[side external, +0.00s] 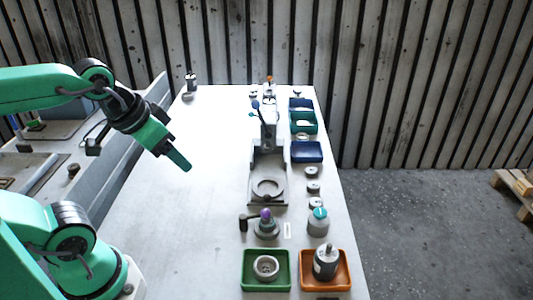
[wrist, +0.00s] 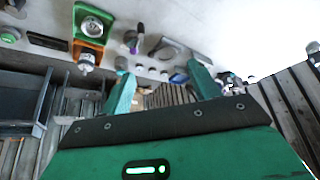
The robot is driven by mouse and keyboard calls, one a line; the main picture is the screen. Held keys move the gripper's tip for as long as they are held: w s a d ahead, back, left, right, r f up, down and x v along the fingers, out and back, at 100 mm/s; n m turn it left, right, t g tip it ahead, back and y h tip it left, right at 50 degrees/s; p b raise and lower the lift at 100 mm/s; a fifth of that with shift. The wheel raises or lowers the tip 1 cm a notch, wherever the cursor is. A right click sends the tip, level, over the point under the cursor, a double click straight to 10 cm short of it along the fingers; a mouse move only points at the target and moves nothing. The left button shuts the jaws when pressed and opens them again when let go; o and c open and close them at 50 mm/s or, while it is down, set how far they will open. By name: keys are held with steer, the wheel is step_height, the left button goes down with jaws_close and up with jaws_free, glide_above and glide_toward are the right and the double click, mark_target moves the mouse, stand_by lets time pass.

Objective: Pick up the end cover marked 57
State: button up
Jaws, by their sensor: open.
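Several small grey round parts that look like end covers lie along the table's right side in the side view: one cover (side external: 312,171), a second cover (side external: 313,187) and a third cover (side external: 316,203). No marking is legible, so I cannot tell which one is marked 57. My gripper (side external: 184,165) is open and empty, above the left part of the table and well away from these covers. In the wrist view my gripper (wrist: 160,70) shows its two green fingers spread apart with nothing held between them.
A grey press-like fixture (side external: 267,160) stands mid-table. Blue bins (side external: 306,152) and a green bin (side external: 303,122) line the right side. In front are a green tray (side external: 252,282) with a round housing and an orange tray (side external: 338,283) with a motor. The table's left half is mostly clear.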

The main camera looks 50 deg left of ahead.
steer(key=g, duration=0.6)
glide_above(269, 268)
step_height(269, 268, down, 16)
steer(key=shift+a+f, duration=0.1)
steer(key=shift+f, duration=3.85)
steer(key=c, duration=0.8)
steer(key=shift+o, duration=0.2)
steer(key=shift+r, duration=0.15)
